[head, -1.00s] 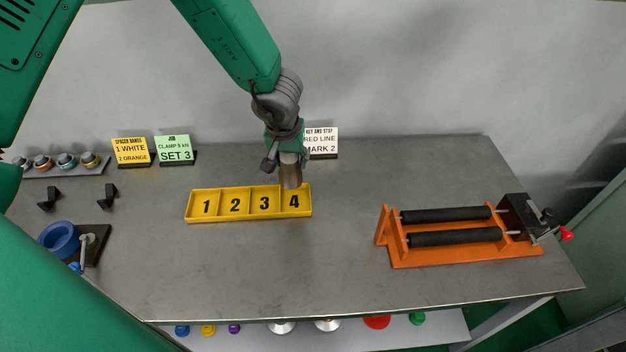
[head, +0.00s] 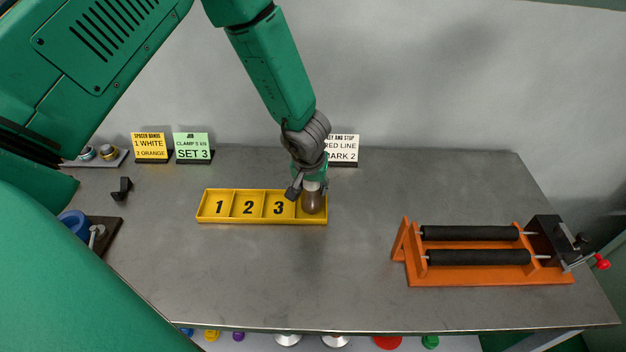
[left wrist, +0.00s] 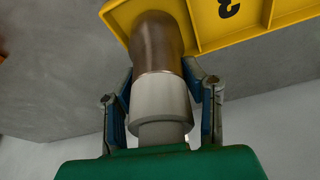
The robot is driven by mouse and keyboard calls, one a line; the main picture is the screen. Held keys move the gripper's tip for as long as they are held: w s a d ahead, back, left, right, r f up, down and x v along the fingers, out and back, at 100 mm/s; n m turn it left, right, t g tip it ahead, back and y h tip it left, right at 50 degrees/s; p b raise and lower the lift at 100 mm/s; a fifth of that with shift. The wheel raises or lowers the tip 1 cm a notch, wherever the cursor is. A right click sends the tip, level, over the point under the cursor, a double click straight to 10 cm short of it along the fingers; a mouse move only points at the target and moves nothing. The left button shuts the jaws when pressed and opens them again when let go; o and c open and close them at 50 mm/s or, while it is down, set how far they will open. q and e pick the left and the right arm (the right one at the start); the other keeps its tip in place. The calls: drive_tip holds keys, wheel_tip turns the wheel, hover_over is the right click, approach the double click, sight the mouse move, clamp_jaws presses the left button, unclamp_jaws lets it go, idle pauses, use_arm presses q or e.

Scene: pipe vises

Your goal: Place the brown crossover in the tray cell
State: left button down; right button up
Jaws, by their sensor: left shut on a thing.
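The brown crossover (head: 312,202) is a brown cylinder with a pale collar. It stands over cell 4 at the right end of the yellow tray (head: 231,218), covering that cell's number. My left gripper (head: 309,181) is shut on it from above. In the left wrist view the brown crossover (left wrist: 157,50) sits between the two fingers (left wrist: 160,100), with its brown end over the yellow tray (left wrist: 239,27). Whether its lower end touches the cell floor I cannot tell. My right gripper is not in view.
An orange roller stand (head: 485,275) with black rollers stands at the right. Yellow (head: 151,146) and green (head: 192,146) cards and a white card (head: 344,149) stand along the back. The bench between tray and stand is clear.

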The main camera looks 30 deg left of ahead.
use_arm(q)
drive_tip(key=shift+w+f, duration=0.15)
drive_tip(key=shift+f, duration=0.3)
drive_tip(key=shift+a, duration=0.15)
drive_tip(key=c, duration=1)
unclamp_jaws()
